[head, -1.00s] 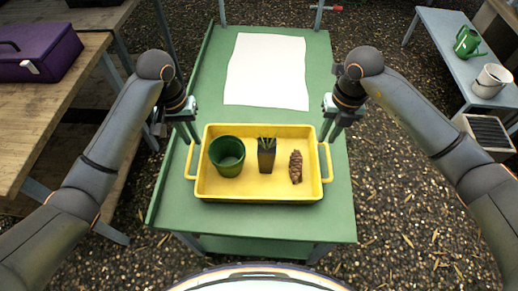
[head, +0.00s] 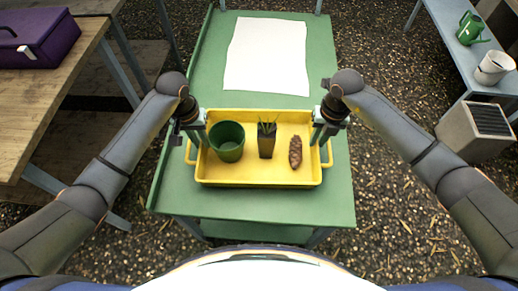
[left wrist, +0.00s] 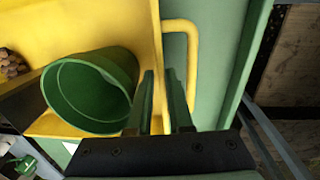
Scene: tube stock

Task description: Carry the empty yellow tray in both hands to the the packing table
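The yellow tray (head: 260,183) lies on a green table (head: 330,205), with a handle at each end. It is not empty: a green pot (head: 227,146), a dark square pot with a small plant (head: 266,146) and a brown pine cone (head: 295,151) are in it. My left gripper (head: 197,143) is at the tray's left end, by the handle. In the left wrist view its two fingers (left wrist: 163,98) are apart near the tray's edge, with the yellow handle (left wrist: 193,60) beyond them. My right gripper (head: 321,138) is at the right end, fingers apart, by the right handle.
A white sheet (head: 266,56) lies on the far part of the green table. A wooden table (head: 40,100) with a purple box (head: 45,40) stands left. A grey-blue bench (head: 440,30) with a green watering can (head: 470,30) and a whitish pot (head: 494,67) stands right, near a slatted box (head: 470,135).

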